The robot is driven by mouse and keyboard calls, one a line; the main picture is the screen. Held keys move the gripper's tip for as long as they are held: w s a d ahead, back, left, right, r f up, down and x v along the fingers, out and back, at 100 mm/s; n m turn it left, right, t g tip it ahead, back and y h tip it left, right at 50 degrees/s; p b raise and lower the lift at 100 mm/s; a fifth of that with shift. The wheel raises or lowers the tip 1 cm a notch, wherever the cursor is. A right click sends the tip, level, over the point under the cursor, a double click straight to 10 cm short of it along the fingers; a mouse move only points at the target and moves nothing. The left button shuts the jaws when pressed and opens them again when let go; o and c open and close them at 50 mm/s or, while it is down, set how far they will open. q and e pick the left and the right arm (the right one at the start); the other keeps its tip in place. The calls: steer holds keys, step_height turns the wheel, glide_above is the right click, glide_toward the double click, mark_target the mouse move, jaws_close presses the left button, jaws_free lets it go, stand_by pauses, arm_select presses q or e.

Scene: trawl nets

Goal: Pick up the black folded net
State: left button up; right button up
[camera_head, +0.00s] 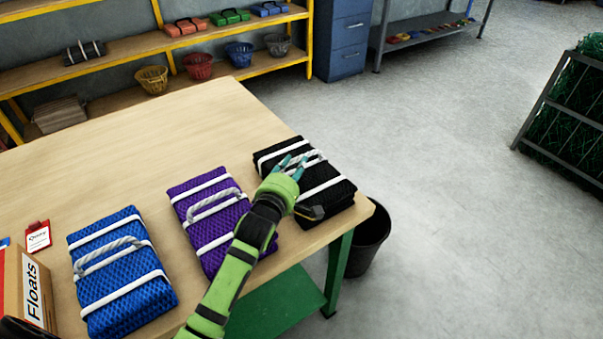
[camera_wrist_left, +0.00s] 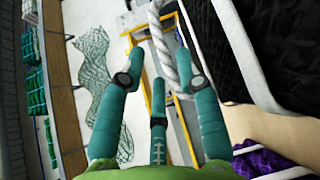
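The black folded net (camera_head: 332,172), with white straps and a rope handle, lies at the table's right corner. In the left wrist view the net (camera_wrist_left: 290,50) fills the right side. My left gripper (camera_head: 290,162) is over the net at its rope handle. Its teal fingers (camera_wrist_left: 165,85) are spread apart in the left wrist view. The pale rope handle (camera_wrist_left: 170,45) runs down between them, close by the right finger; I cannot tell whether they touch. My right gripper is not in view.
A purple net (camera_head: 210,215) and a blue net (camera_head: 120,275) lie to the left on the wooden table (camera_head: 140,150). My left forearm crosses beside the purple net. A "Floats" box (camera_head: 35,290) stands at far left. A dark bin (camera_head: 370,240) stands below the table's right corner.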

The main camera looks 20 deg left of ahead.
mark_target(299, 158)
arm_select(q)
steer(key=shift+w+r, duration=0.15)
steer(key=shift+w, duration=0.35)
steer(key=w, duration=0.1)
steer(key=w+f, duration=0.1)
steer(key=w, duration=0.1)
steer(key=shift+w+p, duration=0.2)
steer(key=shift+p, duration=0.1)
steer(key=shift+w, duration=0.25)
steer(key=c, duration=0.7)
steer(key=shift+r, duration=0.3)
steer(key=shift+w, duration=0.1)
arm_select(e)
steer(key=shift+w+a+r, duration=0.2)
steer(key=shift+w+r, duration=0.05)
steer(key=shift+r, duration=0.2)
